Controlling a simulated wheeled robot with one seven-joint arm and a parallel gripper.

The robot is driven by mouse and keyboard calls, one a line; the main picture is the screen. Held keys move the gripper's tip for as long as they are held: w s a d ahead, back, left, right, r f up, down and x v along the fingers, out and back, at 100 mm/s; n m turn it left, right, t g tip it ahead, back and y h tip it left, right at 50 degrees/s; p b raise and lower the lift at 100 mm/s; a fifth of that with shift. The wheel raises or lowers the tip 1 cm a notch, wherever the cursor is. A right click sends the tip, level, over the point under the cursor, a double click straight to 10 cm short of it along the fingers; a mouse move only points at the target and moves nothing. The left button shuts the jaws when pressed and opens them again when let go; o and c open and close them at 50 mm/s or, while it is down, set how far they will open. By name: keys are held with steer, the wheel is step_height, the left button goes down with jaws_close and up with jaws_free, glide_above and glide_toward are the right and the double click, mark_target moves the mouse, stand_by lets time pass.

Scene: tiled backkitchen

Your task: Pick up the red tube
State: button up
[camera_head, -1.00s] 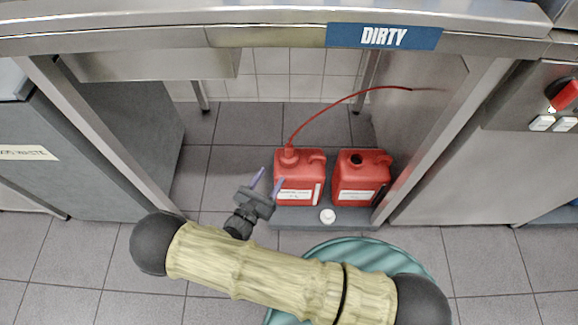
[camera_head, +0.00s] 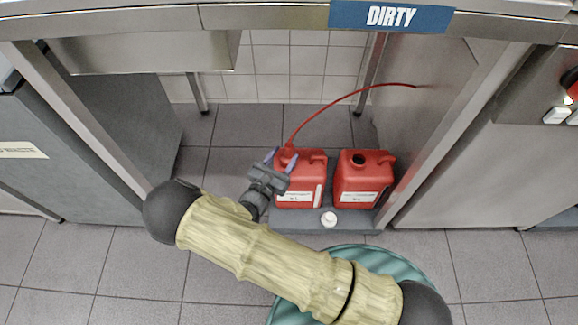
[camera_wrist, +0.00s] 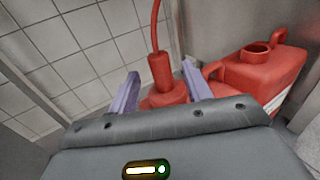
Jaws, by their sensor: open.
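The thin red tube (camera_head: 336,105) rises from the left red canister (camera_head: 312,185) and arcs right to the steel side panel. In the wrist view the tube (camera_wrist: 155,30) ends in a thicker red cylindrical piece (camera_wrist: 160,72) on the canister's neck. My gripper (camera_head: 281,156) is at the upper left of that canister. Its two purple fingers (camera_wrist: 160,82) are open, one on either side of the cylindrical piece, apart from it as far as I can tell. The lower part of the canister is hidden behind my gripper's body in the wrist view.
A second red canister (camera_head: 362,182) with an open neck stands to the right on the same grey platform (camera_head: 300,217). A white cap (camera_head: 328,219) lies in front. A steel counter with a DIRTY sign (camera_head: 391,17) hangs over this space. A teal round bin (camera_head: 350,258) is nearer.

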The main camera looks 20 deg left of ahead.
mark_target(287, 152)
steer(key=x, duration=0.1)
steer(key=b+x, duration=0.2)
steer(key=shift+w+d+f, duration=0.1)
steer(key=shift+w+f, duration=0.1)
steer(key=shift+f, duration=0.1)
steer(key=shift+w+r, duration=0.15)
steer(key=shift+w, duration=0.1)
jaws_close()
